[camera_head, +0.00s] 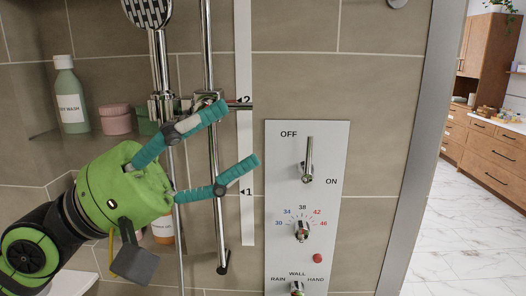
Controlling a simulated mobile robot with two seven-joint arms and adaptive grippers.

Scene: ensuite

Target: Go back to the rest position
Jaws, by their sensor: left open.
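My left gripper (239,133) is a green body with two teal fingers, coming in from the left. Its fingers are spread apart with nothing between them. The fingers overlap the chrome shower rail in the picture; I cannot tell whether they touch it. The white shower control panel (335,190) is on the tiled wall to the right of the fingertips. Its top lever (309,160) stands near vertical, between the OFF and ON marks. The temperature knob (302,231) and a red button (317,258) sit below. My right gripper is not in view.
A chrome rail (207,60) holds a hand shower (150,14). A green bottle (70,98) and pink jar (115,120) stand in a niche at left. An orange-labelled bottle (163,228) is partly hidden behind my gripper. Wooden cabinets (494,150) and open marble floor (465,235) lie at right.

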